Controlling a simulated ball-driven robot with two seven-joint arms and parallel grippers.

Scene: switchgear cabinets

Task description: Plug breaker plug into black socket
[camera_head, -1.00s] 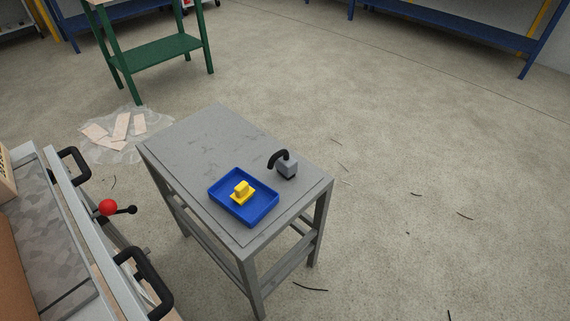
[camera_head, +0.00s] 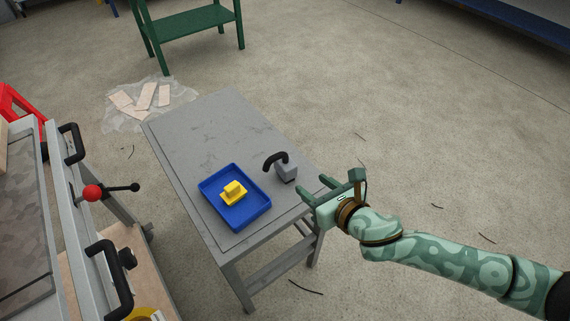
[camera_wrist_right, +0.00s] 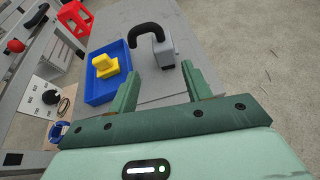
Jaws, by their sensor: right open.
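A grey block with a curved black handle (camera_head: 281,167), which looks like the breaker plug, stands on the grey table near its right edge. It also shows in the right wrist view (camera_wrist_right: 163,52), beyond and between the fingertips. A yellow stepped piece (camera_head: 233,191) lies in a blue tray (camera_head: 262,205); I cannot tell whether it is a plug too. My right gripper (camera_head: 313,188) is open and empty at the table's right edge, just right of the grey block and apart from it. No black socket can be made out. My left gripper is out of view.
The grey table (camera_head: 215,120) has a bare top behind the tray. A cabinet with black handles (camera_head: 108,280) and a red-knobbed lever (camera_head: 92,193) stands at left. Pale boards (camera_head: 145,96) lie on plastic on the floor. A green table (camera_head: 190,22) stands behind.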

